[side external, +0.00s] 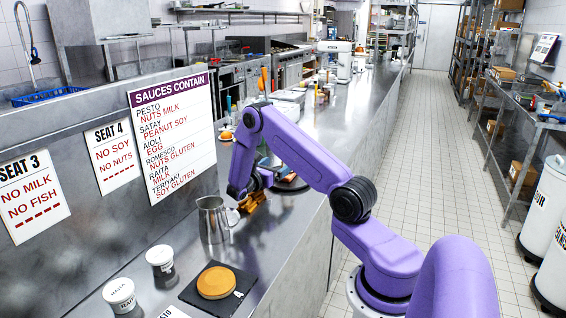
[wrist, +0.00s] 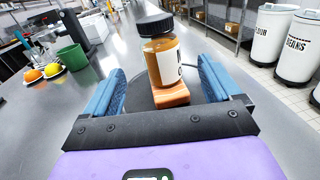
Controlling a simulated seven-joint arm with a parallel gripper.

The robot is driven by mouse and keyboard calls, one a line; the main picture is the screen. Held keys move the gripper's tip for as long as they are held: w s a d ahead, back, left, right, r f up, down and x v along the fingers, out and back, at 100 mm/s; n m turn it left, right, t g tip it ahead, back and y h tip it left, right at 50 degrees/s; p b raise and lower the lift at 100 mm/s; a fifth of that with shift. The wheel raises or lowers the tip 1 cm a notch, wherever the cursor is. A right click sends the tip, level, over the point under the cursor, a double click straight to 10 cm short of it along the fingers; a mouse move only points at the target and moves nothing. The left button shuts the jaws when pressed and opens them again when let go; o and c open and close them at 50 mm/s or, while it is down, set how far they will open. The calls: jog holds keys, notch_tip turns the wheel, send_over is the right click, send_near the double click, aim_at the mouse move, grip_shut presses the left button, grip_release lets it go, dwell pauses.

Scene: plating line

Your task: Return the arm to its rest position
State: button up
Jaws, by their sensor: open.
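My purple arm reaches over the steel counter (side external: 225,262) in the side view, with my gripper (side external: 252,198) low above it behind the steel pitcher. In the wrist view my gripper (wrist: 161,68) is open, its two blue finger pads spread wide apart. A jar with orange contents, a white label and a black lid (wrist: 163,62) shows between the pads, with gaps on both sides. An orange-brown block (wrist: 171,97) shows below the jar, over a dark round surface. Whether the jar rests on the block or stands behind it, I cannot tell.
A steel pitcher (side external: 213,222) stands close to my gripper. Two white-lidded tubs (side external: 119,293) (side external: 160,257) and a dark slate (side external: 193,292) with a round golden cake (side external: 216,282) are nearer. A sauce sign (side external: 172,130) stands along the left. A green cup (wrist: 73,58) and fruit (wrist: 52,70) show left.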

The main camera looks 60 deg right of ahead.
jog(key=shift+w+a, duration=0.15)
jog(key=shift+a, duration=0.8)
